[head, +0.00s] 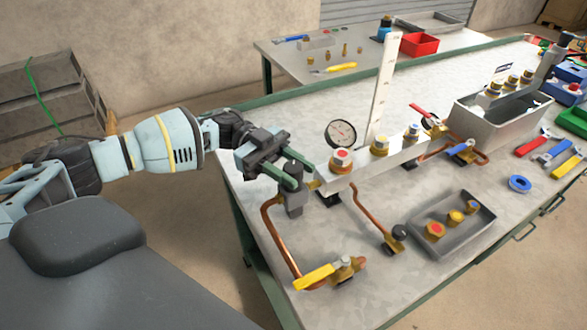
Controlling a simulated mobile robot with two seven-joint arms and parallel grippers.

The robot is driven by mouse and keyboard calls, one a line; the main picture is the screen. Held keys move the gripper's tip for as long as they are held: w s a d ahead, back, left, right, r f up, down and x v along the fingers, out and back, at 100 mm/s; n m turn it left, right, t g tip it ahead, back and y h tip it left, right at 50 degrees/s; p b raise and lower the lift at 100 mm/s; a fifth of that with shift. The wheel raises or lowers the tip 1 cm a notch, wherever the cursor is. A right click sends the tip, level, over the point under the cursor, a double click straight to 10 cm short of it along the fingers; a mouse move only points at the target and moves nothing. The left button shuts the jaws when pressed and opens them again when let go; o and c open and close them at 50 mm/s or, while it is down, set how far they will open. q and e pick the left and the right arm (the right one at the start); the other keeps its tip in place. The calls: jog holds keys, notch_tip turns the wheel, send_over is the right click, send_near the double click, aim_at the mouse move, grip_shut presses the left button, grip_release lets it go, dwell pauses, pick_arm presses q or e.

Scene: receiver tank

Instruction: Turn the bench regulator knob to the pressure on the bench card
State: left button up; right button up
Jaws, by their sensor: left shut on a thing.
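My left gripper (293,172) reaches in from the left, its green-lined fingers shut on the dark grey knob (295,167) on top of the bench regulator (293,201). The fingers partly hide the knob, so no mark on it can be read. The regulator stands upright at the bench's left end, joined to a copper pipe and a pale manifold block. A round white-faced gauge (341,133) with a reddish mark sits behind the manifold; its reading is too small to tell. I cannot make out a readable pressure card. My right gripper is not in view.
The manifold (372,165) carries brass fittings with coloured caps, and a tall white strip (384,88) rises behind it. A yellow-handled valve (314,277) is near the front edge. A grey tray (442,228) holds several capped fittings; a grey tank (502,118) stands right.

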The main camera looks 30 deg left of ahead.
aim_at(285, 166)
pick_arm(q)
jog(key=o, duration=0.9)
jog(key=shift+o, duration=0.2)
jog(key=a, duration=0.2)
jog(key=w+a+b, duration=0.1)
jog(key=a, duration=0.2)
jog(key=a+b, duration=0.1)
jog(key=a, duration=0.1)
jog(key=shift+w+a, duration=0.2)
jog(key=shift+a, duration=0.15)
jog(key=shift+s, duration=0.1)
